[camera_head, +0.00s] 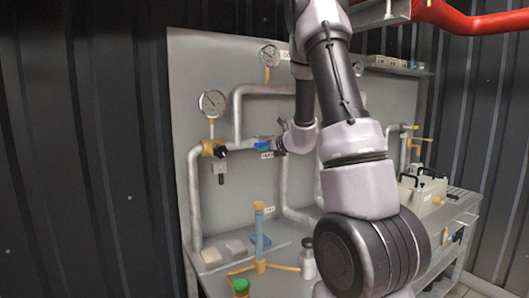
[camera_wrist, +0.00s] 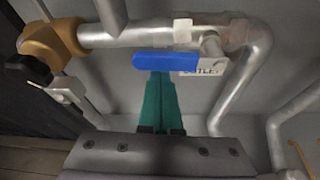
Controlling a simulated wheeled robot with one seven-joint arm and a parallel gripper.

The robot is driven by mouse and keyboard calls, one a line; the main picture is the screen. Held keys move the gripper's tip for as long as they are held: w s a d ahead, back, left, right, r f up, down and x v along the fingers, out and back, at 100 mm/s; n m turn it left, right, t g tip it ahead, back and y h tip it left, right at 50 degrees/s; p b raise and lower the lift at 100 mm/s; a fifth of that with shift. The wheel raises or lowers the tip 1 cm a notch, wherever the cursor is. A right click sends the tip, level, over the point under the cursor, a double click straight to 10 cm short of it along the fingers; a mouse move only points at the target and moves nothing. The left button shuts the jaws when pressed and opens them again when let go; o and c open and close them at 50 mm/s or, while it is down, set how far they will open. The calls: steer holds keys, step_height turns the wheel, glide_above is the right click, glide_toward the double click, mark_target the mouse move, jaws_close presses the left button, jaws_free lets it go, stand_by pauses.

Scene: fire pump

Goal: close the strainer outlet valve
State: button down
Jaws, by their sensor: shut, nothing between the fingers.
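The strainer outlet valve has a blue lever handle (camera_wrist: 165,62) that runs left from its metal pivot (camera_wrist: 211,46), roughly parallel to the horizontal pipe. A label (camera_wrist: 207,70) reading "OUTLET" is partly covered behind the handle. The blue handle (camera_head: 264,145) also shows in the head view, just left of my wrist. My gripper (camera_wrist: 160,78) has its green fingers shut together and empty. Their tips reach the lower edge of the handle, left of the pivot, and the handle overlaps them. I cannot tell whether they touch it. The fingers are not clear in the head view.
A brass fitting with a black knob (camera_head: 213,148) and a gauge (camera_head: 213,103) is left of the valve. A pipe elbow (camera_wrist: 250,45) bends down on the right. Below stands a blue column on an orange tripod (camera_head: 260,235). A red pipe (camera_head: 470,22) crosses upper right.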

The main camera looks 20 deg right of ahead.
step_height(320, 180, up, 3)
steer(key=m+y, duration=0.1)
steer(key=m, duration=0.2)
steer(key=shift+d+f+y, duration=0.1)
steer(key=shift+d+y, duration=0.05)
steer(key=shift+y, duration=0.25)
steer(key=w+d+r+m+t+y, duration=0.1)
steer(key=d+r+m+y, duration=0.2)
steer(key=m, duration=0.6)
steer(key=shift+d+r+y, duration=0.3)
steer(key=shift+d+r, duration=0.5)
steer(key=shift+r, duration=0.1)
steer(key=shift+d, duration=0.15)
